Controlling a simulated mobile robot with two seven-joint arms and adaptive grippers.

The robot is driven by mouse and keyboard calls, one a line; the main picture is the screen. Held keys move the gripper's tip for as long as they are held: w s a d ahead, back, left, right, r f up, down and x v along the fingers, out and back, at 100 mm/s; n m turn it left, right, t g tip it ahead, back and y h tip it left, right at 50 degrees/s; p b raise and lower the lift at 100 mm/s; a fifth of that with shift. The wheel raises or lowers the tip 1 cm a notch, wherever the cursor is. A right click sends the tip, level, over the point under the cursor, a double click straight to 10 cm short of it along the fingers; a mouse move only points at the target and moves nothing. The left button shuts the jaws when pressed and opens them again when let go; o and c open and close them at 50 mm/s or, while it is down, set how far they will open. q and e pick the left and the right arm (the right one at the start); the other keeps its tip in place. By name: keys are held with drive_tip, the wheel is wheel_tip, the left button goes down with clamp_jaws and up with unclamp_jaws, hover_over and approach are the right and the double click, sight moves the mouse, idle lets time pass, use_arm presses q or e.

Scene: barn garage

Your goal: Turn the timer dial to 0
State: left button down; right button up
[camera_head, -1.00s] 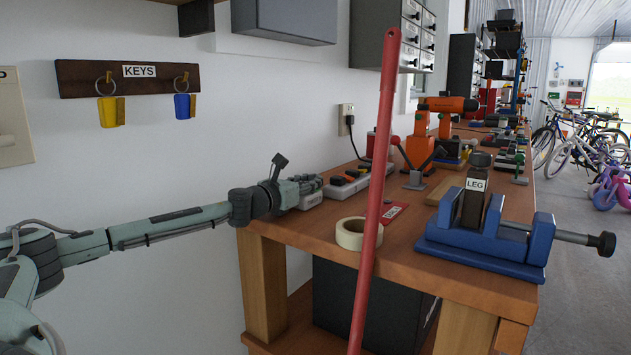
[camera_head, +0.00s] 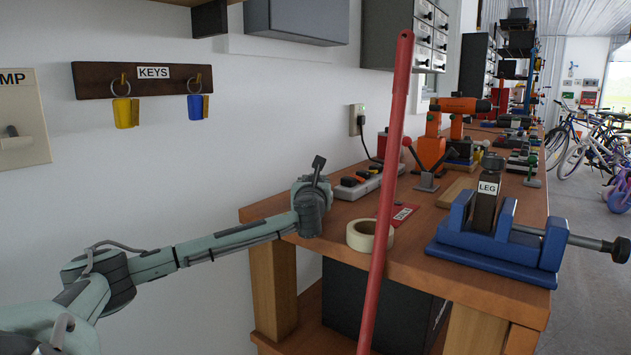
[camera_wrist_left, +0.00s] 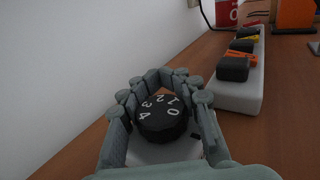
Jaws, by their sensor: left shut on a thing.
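The timer dial (camera_wrist_left: 163,116) is a round black knob with white numbers 0 to 4, seen in the left wrist view on a pale base. My left gripper (camera_wrist_left: 166,88) is closed around the dial, with fingers on both sides of it. In the head view my left arm reaches to the near left edge of the workbench, and the wrist (camera_head: 312,205) hides the dial and the fingers. My right gripper is in neither view.
A power strip (camera_wrist_left: 240,90) lies just beyond the dial. On the bench (camera_head: 415,252) are a tape roll (camera_head: 370,237) and a blue vise (camera_head: 490,250). A red pole (camera_head: 386,190) stands in front. The wall is close on the left.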

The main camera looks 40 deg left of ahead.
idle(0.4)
use_arm(q)
drive_tip(key=c, duration=1.1)
unclamp_jaws()
drive_tip(key=v, duration=1.2)
